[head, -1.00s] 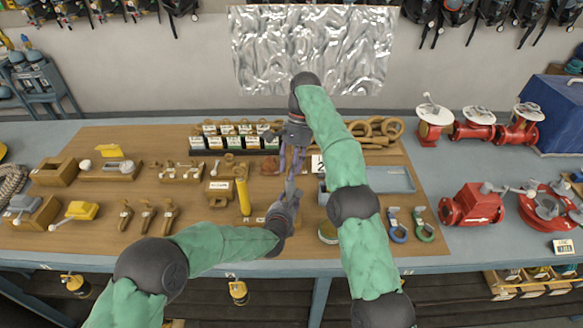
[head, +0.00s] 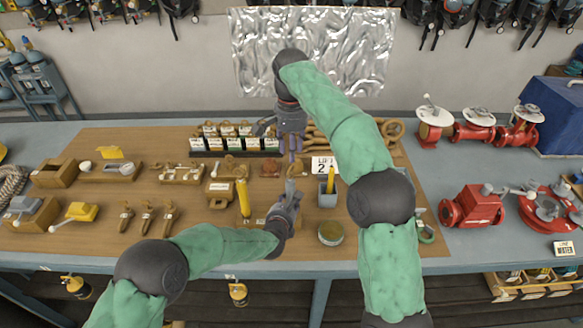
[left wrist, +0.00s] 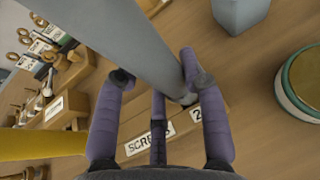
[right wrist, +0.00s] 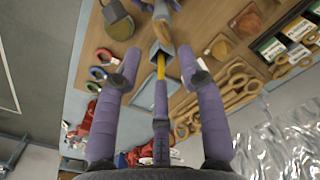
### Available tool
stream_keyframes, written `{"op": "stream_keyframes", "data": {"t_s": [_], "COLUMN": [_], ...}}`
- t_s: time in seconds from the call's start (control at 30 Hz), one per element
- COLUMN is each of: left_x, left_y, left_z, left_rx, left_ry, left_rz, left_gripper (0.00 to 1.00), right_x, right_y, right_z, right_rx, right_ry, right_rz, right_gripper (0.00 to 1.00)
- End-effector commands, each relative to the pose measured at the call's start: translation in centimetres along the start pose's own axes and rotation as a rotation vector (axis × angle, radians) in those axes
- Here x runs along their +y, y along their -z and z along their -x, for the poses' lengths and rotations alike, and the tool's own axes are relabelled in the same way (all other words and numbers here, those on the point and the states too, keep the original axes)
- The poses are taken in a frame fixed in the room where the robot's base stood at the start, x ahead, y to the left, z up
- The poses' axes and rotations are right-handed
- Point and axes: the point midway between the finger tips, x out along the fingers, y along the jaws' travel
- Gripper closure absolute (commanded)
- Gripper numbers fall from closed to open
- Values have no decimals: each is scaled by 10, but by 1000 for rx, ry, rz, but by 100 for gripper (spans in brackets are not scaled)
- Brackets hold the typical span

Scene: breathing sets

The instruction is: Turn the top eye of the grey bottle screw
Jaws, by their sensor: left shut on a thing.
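The grey bottle screw (head: 290,187) stands up out of my left gripper (head: 291,205) in the head view. In the left wrist view its long grey body (left wrist: 125,40) runs up to the left between the purple fingers, and my left gripper is shut on it.
A wooden block labelled SCREWS (left wrist: 140,143) lies below the left gripper. A grey cup (head: 327,197) with a yellow stick and a round tin (head: 331,233) stand to the right. A yellow upright tool (head: 243,196) is to the left. A card rack (head: 235,143) stands behind.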

Motion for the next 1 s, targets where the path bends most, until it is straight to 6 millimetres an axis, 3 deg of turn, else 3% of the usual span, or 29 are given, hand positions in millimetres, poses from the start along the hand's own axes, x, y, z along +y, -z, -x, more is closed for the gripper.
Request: {"op": "stream_keyframes", "data": {"t_s": [0.4,0.6,0.87,0.9,1.0], "left_x": [0,0,0,0,0], "left_y": [0,0,0,0,0], "left_z": [0,0,0,0,0], "left_rx": [1,1,1,1,1], "left_ry": [0,0,0,0,0], "left_rz": [0,0,0,0,0], "left_gripper": [100,100,100,100,100], "right_x": [0,0,0,0,0], "right_y": [0,0,0,0,0], "right_z": [-62,-74,-75,-75,-75], "right_rx": [-1,0,0,0,0], "right_ry": [0,1,2,2,1], "right_rz": [0,-1,-1,-1,-1], "right_gripper": [60,60,60,63,91]}}
